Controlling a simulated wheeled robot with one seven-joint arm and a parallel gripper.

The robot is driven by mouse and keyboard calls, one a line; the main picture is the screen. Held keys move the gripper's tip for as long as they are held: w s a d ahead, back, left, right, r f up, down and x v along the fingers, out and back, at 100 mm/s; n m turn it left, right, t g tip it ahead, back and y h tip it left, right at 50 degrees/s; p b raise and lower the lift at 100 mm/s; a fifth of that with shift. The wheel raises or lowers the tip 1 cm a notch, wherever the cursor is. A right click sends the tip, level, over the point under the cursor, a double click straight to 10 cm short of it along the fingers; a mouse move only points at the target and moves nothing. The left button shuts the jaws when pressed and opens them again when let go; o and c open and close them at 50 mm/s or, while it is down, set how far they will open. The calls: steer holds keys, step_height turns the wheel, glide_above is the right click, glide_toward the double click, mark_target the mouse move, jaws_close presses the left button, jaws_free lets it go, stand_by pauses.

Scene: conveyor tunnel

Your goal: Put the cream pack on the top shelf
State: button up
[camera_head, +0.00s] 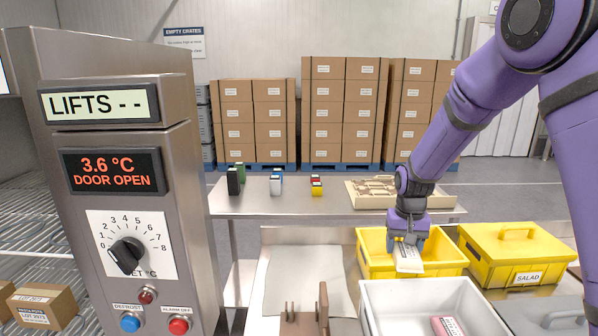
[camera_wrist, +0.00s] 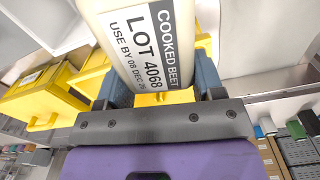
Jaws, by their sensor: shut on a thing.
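My gripper (camera_head: 407,238) is shut on the cream pack (camera_head: 409,261), over the open yellow crate. In the wrist view the cream pack (camera_wrist: 135,45) sits between the two fingers, its label reading COOKED BEET, LOT 4068. Its far end runs out of the picture. Wire shelves (camera_head: 32,200) stand at the left in the head view, partly hidden by the steel control panel; I cannot tell how many levels there are.
The open yellow crate (camera_head: 371,242) stands beside a lidded yellow SALAD crate (camera_head: 515,252). A white crate (camera_head: 370,300) in front holds a pink pack (camera_head: 446,326). The control panel (camera_head: 180,160) reads DOOR OPEN. A brown box (camera_head: 42,305) sits low at left.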

steer(key=w+d+r+m, duration=0.1)
steer(key=w+d, duration=0.3)
steer(key=w, duration=0.3)
steer(key=shift+w+r+m, duration=0.3)
steer(key=shift+r+m, duration=0.05)
steer(key=shift+m, duration=0.05)
steer(key=shift+d, duration=0.1)
